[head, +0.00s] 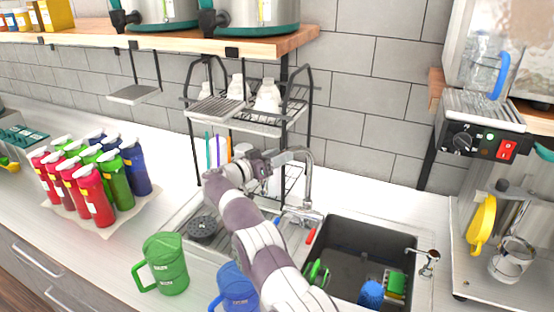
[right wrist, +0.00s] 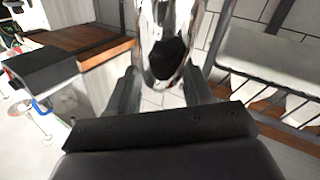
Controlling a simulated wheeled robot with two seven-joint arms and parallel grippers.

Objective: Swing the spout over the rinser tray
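The chrome spout (head: 308,168) rises behind the sink and arches over to the left. My right gripper (head: 283,158) is at its outer end. In the right wrist view the shiny spout (right wrist: 168,40) hangs between the two fingers of my right gripper (right wrist: 165,85). The fingers are apart with the spout between them; I cannot tell whether they press on it. The metal rinser tray (head: 178,222) lies left of the sink, with a round black piece (head: 203,229) on it. My arm hides part of the tray. My left gripper is not in view.
The dark sink (head: 345,245) holds a blue and a green item. A green pitcher (head: 165,264) and a blue pitcher (head: 236,290) stand in front of the tray. A wire rack (head: 285,120) with bottles stands behind. Several coloured bottles (head: 92,190) stand at left.

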